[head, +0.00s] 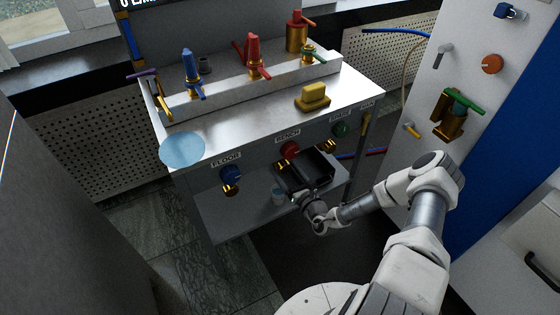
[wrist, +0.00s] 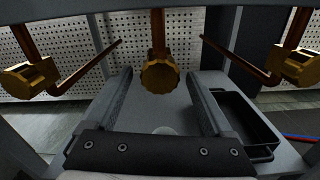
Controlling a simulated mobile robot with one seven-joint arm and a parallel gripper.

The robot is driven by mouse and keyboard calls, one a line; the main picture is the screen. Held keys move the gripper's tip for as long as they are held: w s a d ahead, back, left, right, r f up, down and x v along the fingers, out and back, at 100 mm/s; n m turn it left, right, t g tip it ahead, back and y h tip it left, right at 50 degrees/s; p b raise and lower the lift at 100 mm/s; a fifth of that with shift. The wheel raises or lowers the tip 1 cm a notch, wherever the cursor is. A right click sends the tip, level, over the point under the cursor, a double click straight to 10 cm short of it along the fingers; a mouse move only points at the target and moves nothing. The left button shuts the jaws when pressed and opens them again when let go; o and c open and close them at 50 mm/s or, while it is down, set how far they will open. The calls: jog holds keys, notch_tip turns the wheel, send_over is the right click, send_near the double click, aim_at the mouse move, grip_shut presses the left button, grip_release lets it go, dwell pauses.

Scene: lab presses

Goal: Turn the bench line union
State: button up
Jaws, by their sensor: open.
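The bench line union (wrist: 158,76), a ribbed gold nut on a copper pipe, hangs in the middle of the wrist view. My gripper (wrist: 159,98) is open, its two dark fingers pointing toward the union with one on either side in the picture. No contact shows, and I cannot tell how far the tips reach along the nut. In the head view my gripper (head: 303,197) is low in front of the bench, below the BENCH label (head: 288,133) and the red knob (head: 289,149). The union is hardly visible there.
Similar gold unions hang at left (wrist: 30,76) and right (wrist: 298,67), with bent copper pipes nearby. A blue knob (head: 231,174) and a green knob (head: 339,129) flank the red one.

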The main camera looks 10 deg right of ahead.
jog(key=p+v, duration=0.2)
jog(key=v, duration=1)
jog(key=shift+s, duration=0.15)
jog(key=w+a+n+b, duration=0.1)
jog(key=w, duration=0.3)
jog(key=w+a+n+b, duration=0.2)
jog(key=w, duration=0.3)
jog(key=w+a+n+b, duration=0.1)
jog(key=w+n+b, duration=0.1)
jog(key=w, duration=0.3)
jog(key=shift+w+a+r, duration=0.25)
jog(key=shift+a, duration=0.05)
